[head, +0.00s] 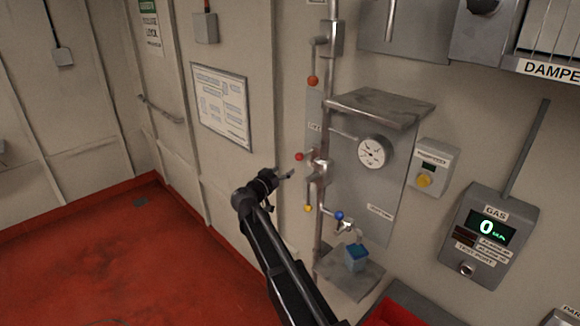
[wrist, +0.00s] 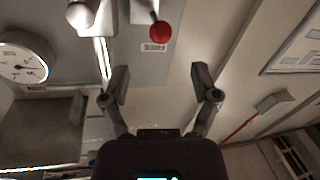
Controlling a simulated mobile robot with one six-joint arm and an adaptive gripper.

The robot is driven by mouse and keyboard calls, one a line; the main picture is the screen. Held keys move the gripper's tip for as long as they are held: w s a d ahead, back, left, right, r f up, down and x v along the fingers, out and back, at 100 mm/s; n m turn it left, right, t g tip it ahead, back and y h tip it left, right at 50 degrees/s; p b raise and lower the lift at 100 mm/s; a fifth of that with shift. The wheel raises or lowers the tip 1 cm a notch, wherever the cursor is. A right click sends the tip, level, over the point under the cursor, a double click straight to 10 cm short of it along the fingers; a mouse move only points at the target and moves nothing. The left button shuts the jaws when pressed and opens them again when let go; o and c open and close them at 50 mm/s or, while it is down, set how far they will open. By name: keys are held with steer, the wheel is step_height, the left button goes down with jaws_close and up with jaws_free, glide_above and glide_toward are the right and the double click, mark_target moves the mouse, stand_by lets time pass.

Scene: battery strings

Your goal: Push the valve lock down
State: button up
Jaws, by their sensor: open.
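Several valves with ball-ended handles sit on a vertical pipe (head: 327,110) on the wall. Their knobs are an upper orange-red one (head: 313,80), a middle red one (head: 299,156), a yellow one (head: 308,208) and a blue one (head: 339,215). I cannot make out which part is the valve lock. My gripper (head: 286,175) is just left of the middle valve, below its red knob, and apparently apart from it. In the wrist view a red knob (wrist: 160,33) hangs beyond my open, empty gripper (wrist: 162,86), above the gap between the fingers.
Right of the pipe are a round gauge (head: 373,152) under a metal shelf (head: 380,106), a box with a yellow button (head: 424,181) and a gas display (head: 491,232). A blue cup (head: 356,257) stands on a lower shelf. The red floor (head: 100,260) at left is clear.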

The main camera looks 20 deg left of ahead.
steer(key=shift+s+a, duration=0.2)
steer(key=shift+s, duration=0.85)
steer(key=shift+s, duration=0.1)
